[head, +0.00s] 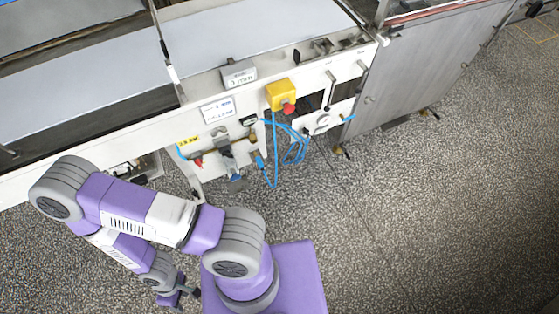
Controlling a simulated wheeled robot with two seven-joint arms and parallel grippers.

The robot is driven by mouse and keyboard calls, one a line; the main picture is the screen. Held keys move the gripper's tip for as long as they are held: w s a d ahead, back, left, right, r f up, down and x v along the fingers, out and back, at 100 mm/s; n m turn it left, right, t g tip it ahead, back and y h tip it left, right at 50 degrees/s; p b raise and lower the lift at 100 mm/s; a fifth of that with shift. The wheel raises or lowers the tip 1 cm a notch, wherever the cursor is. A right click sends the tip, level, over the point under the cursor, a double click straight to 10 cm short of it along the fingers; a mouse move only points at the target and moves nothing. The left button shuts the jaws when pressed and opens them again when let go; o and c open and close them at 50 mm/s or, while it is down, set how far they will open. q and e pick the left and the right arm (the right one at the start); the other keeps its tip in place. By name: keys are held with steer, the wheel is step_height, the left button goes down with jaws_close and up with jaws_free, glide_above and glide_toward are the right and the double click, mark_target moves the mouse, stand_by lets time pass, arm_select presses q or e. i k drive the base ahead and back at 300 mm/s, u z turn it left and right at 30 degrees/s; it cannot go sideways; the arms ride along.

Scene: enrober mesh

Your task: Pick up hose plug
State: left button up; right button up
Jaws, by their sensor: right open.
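A blue hose (275,150) hangs down the front of the white machine below a yellow box. Its lower loop rises to a small blue end piece (259,161) beside brass and grey fittings (228,147). This end piece looks like the hose plug, but it is too small to be sure. My right gripper (183,295) is low at the bottom of the view, over the floor. It is open, with nothing seen in it, and is apart from the hose and the fittings. My left gripper is not in view.
The machine's white frame (120,112) crosses the upper left. A yellow box with a red button (283,97) sits on its front above coiled blue hose (296,150). A grey metal panel (410,85) stands to the right. The speckled floor (440,210) is clear at right.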

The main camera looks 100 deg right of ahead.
mark_target(260, 165)
steer(key=z, duration=3.1)
